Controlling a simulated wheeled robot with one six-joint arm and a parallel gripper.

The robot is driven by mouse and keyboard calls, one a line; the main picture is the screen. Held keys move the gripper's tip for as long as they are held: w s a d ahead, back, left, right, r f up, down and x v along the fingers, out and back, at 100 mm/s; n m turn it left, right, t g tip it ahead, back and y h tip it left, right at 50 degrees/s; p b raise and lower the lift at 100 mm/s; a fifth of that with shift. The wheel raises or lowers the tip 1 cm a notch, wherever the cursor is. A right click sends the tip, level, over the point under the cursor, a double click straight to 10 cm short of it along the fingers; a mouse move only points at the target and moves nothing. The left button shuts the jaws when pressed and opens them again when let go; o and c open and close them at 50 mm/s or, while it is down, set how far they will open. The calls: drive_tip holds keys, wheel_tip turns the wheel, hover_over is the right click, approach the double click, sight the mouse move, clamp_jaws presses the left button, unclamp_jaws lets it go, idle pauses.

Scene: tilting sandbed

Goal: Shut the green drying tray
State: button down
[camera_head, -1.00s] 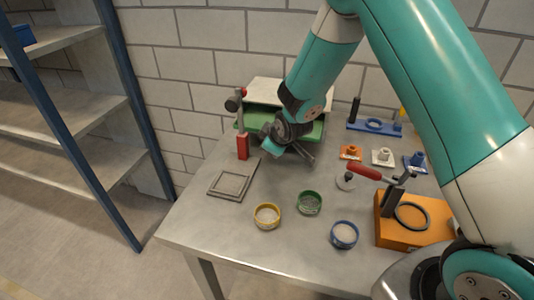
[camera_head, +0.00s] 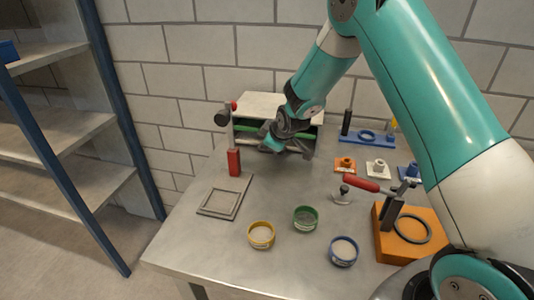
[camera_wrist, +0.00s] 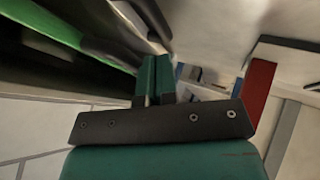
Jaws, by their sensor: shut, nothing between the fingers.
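The green drying tray (camera_head: 247,128) shows as a narrow green band in the pale housing (camera_head: 258,104) at the back of the table. In the wrist view a green edge (camera_wrist: 75,32) runs along the upper left with dark space beside it. My gripper (camera_head: 300,150) is shut and empty, in front of the housing at its right half. Its closed fingers (camera_wrist: 155,82) show in the wrist view, to the right of the green edge. My wrist hides the right part of the tray. I cannot tell whether the fingers touch it or whether it is fully in.
An orange block (camera_head: 405,240) with a clamp is at right.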

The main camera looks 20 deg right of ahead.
drive_tip(key=s+a+b, duration=0.1)
drive_tip(key=s+a, duration=0.1)
drive_tip(key=shift+s+a+f, duration=0.1)
drive_tip(key=shift+s+a, duration=0.25)
drive_tip(key=shift+s, duration=0.05)
drive_tip(key=b+v, duration=0.2)
drive_tip(key=v, duration=0.7)
drive_tip(key=s+a+r+g+y, duration=0.1)
drive_tip(key=s+a+r+g, duration=0.1)
drive_tip(key=s, duration=0.8)
drive_tip(key=s+a+r+m+g+y, duration=0.1)
drive_tip(key=s+a+r+g, duration=0.2)
drive_tip(key=s, duration=0.8)
drive_tip(key=s+a+r+m+g+y, duration=0.1)
drive_tip(key=s+a+r+g, duration=0.2)
drive_tip(key=s+a, duration=0.3)
drive_tip(key=s+r, duration=0.1)
drive_tip(key=s, duration=0.3)
drive_tip(key=shift+s+r+y, duration=0.2)
drive_tip(key=shift+r+y, duration=0.05)
drive_tip(key=shift+y, duration=0.15)
